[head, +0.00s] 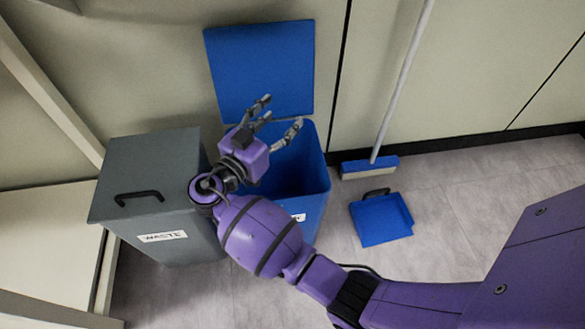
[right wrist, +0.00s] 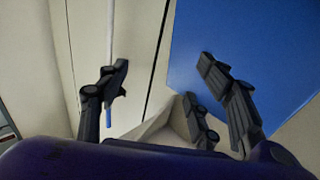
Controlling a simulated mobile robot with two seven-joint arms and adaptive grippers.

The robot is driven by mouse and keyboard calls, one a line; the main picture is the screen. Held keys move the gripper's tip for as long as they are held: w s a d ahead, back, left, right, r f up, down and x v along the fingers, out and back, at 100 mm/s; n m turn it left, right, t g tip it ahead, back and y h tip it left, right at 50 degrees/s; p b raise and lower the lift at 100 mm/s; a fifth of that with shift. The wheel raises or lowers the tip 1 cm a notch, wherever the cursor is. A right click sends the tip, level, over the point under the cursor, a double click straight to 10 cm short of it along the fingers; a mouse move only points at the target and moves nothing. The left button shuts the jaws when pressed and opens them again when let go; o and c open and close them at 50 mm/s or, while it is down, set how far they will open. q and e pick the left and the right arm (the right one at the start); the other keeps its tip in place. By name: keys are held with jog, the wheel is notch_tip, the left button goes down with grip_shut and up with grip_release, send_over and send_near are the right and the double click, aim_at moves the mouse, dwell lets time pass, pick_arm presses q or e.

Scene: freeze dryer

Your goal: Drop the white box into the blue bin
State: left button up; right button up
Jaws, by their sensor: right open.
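The blue bin (head: 315,185) stands on the floor, its blue lid (head: 260,70) raised against the wall. The lid also shows in the right wrist view (right wrist: 245,50). My right gripper (head: 282,112) is over the bin's opening, its fingers spread apart toward the lid side. In the right wrist view the fingers (right wrist: 163,80) are also wide apart. A pale angular shape (right wrist: 165,125) shows behind them; I cannot tell whether it is the white box. I see no clear white box in the head view; my arm and hand hide part of the bin's inside. My left gripper is out of view.
A grey waste bin (head: 150,165) with a closed lid stands close on the left of the blue bin. On the right, a blue broom (head: 370,166) leans on the wall and a blue dustpan (head: 382,220) lies on the floor. Floor farther right is clear.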

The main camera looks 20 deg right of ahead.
notch_tip(320, 180, up, 4)
jog(key=shift+w+r, duration=0.1)
jog(key=shift+r, duration=0.05)
dwell(0.5)
